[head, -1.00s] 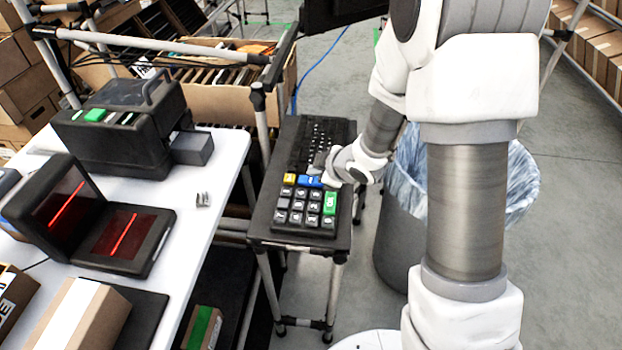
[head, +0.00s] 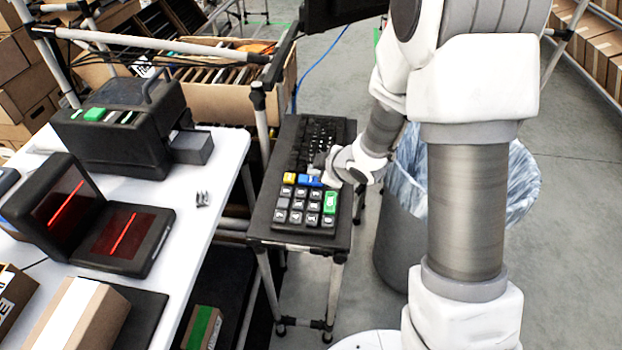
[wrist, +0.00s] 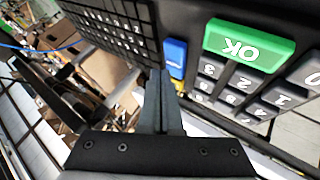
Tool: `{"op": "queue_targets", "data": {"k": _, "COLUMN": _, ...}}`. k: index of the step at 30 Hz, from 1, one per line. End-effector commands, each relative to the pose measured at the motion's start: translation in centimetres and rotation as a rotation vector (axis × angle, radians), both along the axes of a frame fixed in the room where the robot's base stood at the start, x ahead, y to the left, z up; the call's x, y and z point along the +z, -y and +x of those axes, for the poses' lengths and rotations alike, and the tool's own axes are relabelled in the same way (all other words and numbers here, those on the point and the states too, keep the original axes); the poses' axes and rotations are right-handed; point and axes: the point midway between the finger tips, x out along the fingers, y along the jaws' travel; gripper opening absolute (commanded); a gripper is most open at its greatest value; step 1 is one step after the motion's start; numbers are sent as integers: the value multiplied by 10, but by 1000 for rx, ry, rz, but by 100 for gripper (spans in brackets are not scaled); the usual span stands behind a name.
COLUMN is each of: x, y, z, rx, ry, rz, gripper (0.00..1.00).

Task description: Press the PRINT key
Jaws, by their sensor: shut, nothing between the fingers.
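A dark keypad (head: 289,229) lies on a small stand, with a blue key (head: 304,180), a yellow key (head: 289,178), a green OK key (head: 330,203) and several grey keys. The blue key also shows in the wrist view (wrist: 176,53), beside the green OK key (wrist: 249,45). I cannot read a PRINT label on any key. My gripper (head: 318,167) is shut and empty, with its fingers at the blue key. In the wrist view its fingertips (wrist: 159,76) overlap that key's near edge. I cannot tell whether they touch it. The gripper hides part of the key.
A black keyboard (head: 322,130) lies just behind the keypad on the same stand. A white table (head: 190,222) with a scanner (head: 122,240) and a dark printer-like machine (head: 125,140) is at left. A lined bin (head: 405,235) stands right of the stand.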

Motion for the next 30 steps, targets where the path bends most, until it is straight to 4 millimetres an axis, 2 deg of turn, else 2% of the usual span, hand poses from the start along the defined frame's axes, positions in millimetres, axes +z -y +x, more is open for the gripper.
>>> {"op": "queue_targets", "data": {"k": 3, "x": -6, "y": 0, "z": 0, "rx": -1, "ry": 1, "rz": 0, "gripper": 0}}
{"op": "queue_targets", "data": {"k": 30, "x": -12, "y": 0, "z": 0, "rx": 0, "ry": 0, "rz": 0, "gripper": 0}}
